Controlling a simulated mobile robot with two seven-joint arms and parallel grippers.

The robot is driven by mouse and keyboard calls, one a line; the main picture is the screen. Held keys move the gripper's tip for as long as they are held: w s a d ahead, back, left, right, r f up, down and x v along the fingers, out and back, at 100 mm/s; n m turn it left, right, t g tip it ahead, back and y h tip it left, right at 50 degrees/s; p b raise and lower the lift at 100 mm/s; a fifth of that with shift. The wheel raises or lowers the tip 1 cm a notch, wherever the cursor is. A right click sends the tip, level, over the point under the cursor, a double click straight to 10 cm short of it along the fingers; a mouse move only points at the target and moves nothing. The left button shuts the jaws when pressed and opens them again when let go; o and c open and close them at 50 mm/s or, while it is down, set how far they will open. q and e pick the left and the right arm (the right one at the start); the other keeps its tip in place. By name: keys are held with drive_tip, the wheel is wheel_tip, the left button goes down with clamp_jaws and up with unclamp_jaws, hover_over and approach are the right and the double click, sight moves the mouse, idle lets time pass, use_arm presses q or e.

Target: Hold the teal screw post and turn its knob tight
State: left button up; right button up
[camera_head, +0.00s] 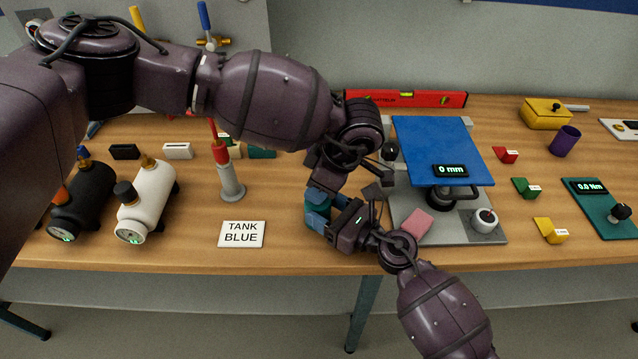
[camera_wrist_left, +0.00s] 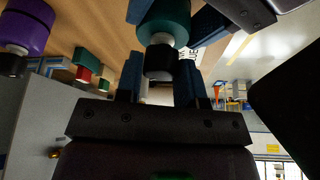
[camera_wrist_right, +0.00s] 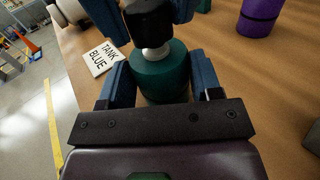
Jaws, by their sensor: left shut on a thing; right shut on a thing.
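The teal screw post (camera_wrist_right: 162,82) is between the blue fingers of my right gripper (camera_wrist_right: 160,70), which is shut on its body. The post's black knob (camera_wrist_left: 159,62) is between the fingers of my left gripper (camera_wrist_left: 160,66), which is shut on it. The teal body also shows beyond the knob in the left wrist view (camera_wrist_left: 163,18), and the knob shows in the right wrist view (camera_wrist_right: 149,20). I cannot tell how tight the knob is.
A TANK BLUE card (camera_head: 242,234) lies left of the grippers. Black (camera_head: 84,202) and white (camera_head: 148,200) tanks stand at the left.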

use_arm(q)
drive_tip(key=shift+a, duration=0.1)
drive_tip(key=o, duration=0.9)
drive_tip(key=shift+r, duration=0.1)
drive_tip(key=v, duration=1.2)
